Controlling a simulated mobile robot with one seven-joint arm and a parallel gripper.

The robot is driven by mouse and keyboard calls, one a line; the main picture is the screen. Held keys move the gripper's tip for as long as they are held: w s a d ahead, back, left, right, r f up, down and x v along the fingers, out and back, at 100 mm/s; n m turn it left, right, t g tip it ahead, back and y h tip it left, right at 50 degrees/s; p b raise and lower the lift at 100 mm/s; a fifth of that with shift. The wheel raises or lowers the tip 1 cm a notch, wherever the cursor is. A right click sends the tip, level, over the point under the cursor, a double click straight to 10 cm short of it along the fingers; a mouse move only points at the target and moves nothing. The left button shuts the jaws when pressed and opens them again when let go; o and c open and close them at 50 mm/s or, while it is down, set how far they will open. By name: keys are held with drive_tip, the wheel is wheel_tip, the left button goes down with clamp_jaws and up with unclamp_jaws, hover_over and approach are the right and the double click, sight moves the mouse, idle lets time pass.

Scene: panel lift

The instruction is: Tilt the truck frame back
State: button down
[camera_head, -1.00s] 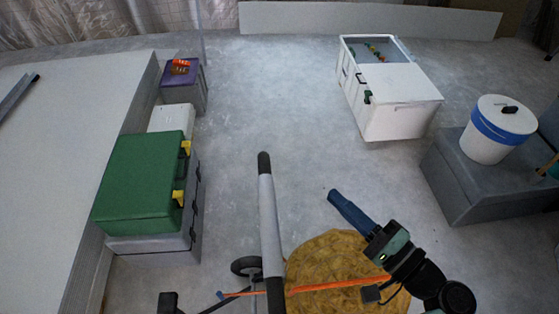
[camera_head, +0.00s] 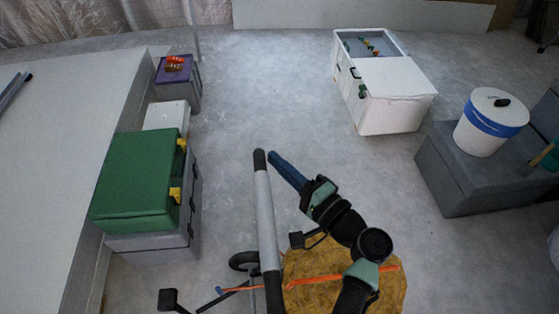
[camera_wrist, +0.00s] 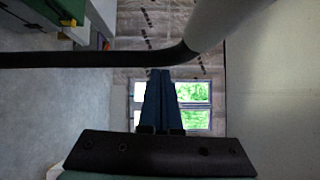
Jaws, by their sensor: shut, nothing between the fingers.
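The truck frame (camera_head: 267,215) is a grey tube with black ends, standing at the bottom middle of the head view. Its grey tube and black bar (camera_wrist: 90,59) cross the upper wrist view. My gripper (camera_head: 272,155) has long blue fingers, shut and empty, beside the right of the frame's black top end. In the wrist view my gripper (camera_wrist: 160,72) has its fingertips close to the black bar. I cannot tell whether they touch it. The frame's lower part is partly cut off by the picture edge.
Green and grey cases (camera_head: 135,180) stand left, a white box (camera_head: 395,100) and a bucket (camera_head: 485,135) right. The middle floor is clear.

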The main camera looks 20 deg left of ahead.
drive_tip(key=s+a+n+p, duration=0.1)
drive_tip(key=s+a+p, duration=0.2)
drive_tip(key=a, duration=0.7)
drive_tip(key=s+a+n+g+h+p, duration=0.1)
drive_tip(key=s+a+p, duration=0.2)
drive_tip(key=a, duration=0.7)
drive_tip(key=s, duration=0.2)
drive_tip(key=shift+s+a+r+n, duration=0.15)
drive_tip(key=shift+s+a+n, duration=0.15)
drive_tip(key=shift+s, duration=0.1)
drive_tip(key=shift+d, duration=0.1)
